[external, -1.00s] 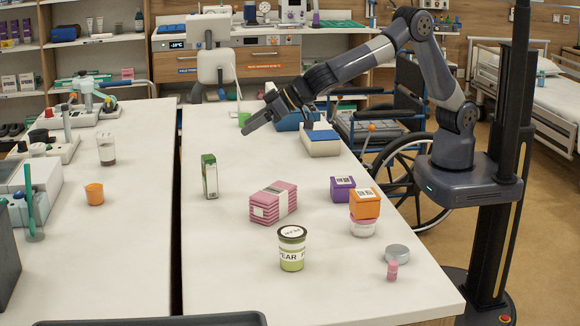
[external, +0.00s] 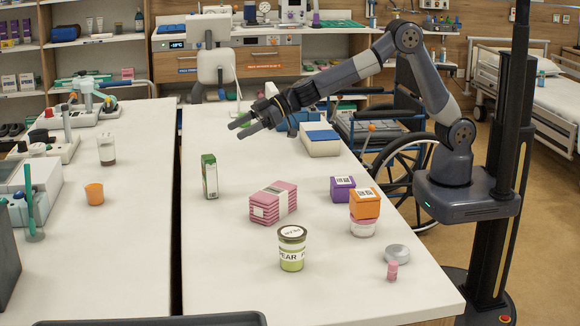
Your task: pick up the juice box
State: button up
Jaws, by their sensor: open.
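The juice box is most likely the slim green and white carton (external: 210,177), standing upright on the left part of the near white table. My gripper (external: 236,129) is above the table, behind and to the right of the carton and higher than it. Its two fingers are spread apart, point to the left and hold nothing. The gripper is clear of the carton, and nothing hides the carton.
A pink banded stack (external: 273,203) lies right of the carton. A pear cup (external: 292,249), a purple box (external: 342,188) and an orange box (external: 364,204) stand further right. A blue and white box (external: 320,140) is behind. Table around the carton is clear.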

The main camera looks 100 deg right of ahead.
send_near(209, 173)
jog(key=d, duration=0.2)
jog(key=shift+d+f+p+x, duration=0.15)
jog(key=shift+p+x, duration=0.4)
jog(key=shift+x, duration=1.15)
jog(key=shift+f+p+x, duration=0.2)
jog(key=shift+p+x, duration=0.3)
jog(key=shift+x, duration=1.2)
jog(key=shift+d+f+p+x, duration=0.15)
jog(key=shift+p+x, duration=0.4)
jog(key=shift+x, duration=1.15)
jog(key=shift+s, duration=0.2)
jog(key=shift+c, duration=0.4)
jog(key=c, duration=1.1)
